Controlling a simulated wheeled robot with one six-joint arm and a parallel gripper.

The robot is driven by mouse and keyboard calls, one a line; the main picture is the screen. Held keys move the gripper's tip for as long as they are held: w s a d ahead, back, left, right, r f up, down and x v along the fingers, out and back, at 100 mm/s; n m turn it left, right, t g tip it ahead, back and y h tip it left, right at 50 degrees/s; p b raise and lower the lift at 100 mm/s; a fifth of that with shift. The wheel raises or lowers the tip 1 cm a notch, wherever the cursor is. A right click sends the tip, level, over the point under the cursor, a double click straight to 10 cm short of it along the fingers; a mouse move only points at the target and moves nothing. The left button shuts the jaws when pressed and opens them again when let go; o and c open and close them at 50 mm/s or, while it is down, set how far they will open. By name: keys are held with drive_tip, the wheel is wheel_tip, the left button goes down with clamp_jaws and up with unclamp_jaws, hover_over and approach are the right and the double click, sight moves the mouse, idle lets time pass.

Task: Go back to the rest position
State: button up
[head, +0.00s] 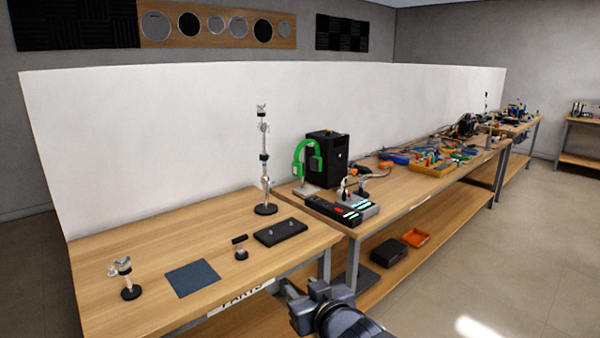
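My gripper (304,292) shows at the bottom middle in the head view, in front of the near table's front edge. It is dark grey, and I cannot make out whether its fingers are apart or closed. No held object can be made out at it. My dark arm runs from it toward the bottom edge.
The near wooden table (150,255) carries a small stand (130,280), a blue-grey pad (192,278), a black plate (280,232) and a tall stand (265,170). The floor at right is clear.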

drive_tip(key=s+d+f+m+g+h+b, duration=0.1)
drive_tip(key=s+d+f+g+h, duration=0.1)
drive_tip(key=d+f, duration=0.4)
wheel_tip(320, 180, down, 2)
drive_tip(key=shift+s+f+m+h+b, duration=0.1)
drive_tip(key=shift+s+m+h+b, duration=0.25)
drive_tip(key=shift+s+h, duration=0.35)
